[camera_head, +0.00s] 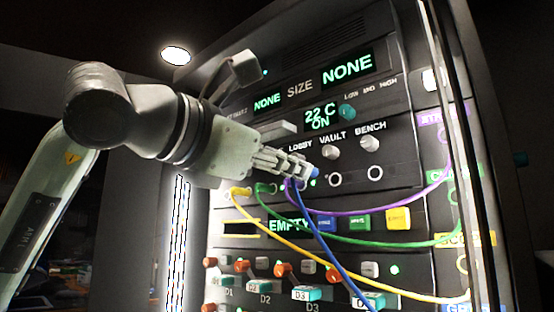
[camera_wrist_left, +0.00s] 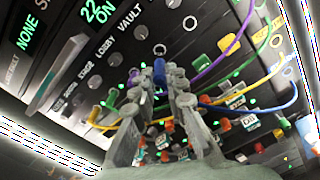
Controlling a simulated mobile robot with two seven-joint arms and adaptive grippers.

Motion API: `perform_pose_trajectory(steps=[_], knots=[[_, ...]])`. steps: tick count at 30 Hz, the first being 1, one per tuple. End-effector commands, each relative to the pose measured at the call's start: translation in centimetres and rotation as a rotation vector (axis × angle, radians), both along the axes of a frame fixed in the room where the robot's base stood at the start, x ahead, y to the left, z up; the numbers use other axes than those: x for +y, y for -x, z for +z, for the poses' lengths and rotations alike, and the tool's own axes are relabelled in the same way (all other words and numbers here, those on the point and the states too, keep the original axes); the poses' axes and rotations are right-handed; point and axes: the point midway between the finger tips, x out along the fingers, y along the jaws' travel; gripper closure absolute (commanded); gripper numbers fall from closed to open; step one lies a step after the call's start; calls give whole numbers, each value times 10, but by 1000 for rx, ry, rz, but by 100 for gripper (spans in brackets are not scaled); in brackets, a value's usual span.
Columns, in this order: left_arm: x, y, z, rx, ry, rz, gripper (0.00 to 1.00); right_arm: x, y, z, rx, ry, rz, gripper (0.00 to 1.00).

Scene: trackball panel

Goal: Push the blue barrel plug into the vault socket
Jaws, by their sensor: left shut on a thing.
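My left gripper (camera_head: 306,170) is shut on the blue barrel plug (camera_head: 315,172), whose blue tip sticks out past the fingers toward the panel. The plug also shows between the fingertips in the left wrist view (camera_wrist_left: 159,68). The vault socket (camera_head: 335,180) is a pale ring below the VAULT knob, just right of the plug tip. In the left wrist view this socket (camera_wrist_left: 160,50) lies just beyond the tip and looks empty. The plug appears apart from it, though the depth of the gap is hard to judge. My right gripper is in neither view.
The bench socket (camera_head: 375,173) looks empty. Purple (camera_head: 405,208), green (camera_head: 370,241) and yellow (camera_head: 340,272) cables loop across the panel below my gripper. The blue cable (camera_head: 335,258) hangs down from the plug. Knobs (camera_head: 331,152) sit just above the sockets.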

Motion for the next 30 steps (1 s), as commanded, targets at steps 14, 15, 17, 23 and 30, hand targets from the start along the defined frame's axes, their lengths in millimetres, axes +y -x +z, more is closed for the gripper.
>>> perform_pose_trajectory(steps=[14,15,17,23,30], knots=[[-15,-21,0,-1,1,0,100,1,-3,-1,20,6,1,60],[-15,-21,0,-1,1,0,100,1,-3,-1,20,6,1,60],[-15,-21,0,-1,1,0,100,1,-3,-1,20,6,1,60],[-15,-21,0,-1,1,0,100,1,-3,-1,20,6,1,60],[-15,-21,0,-1,1,0,100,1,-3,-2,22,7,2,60]])
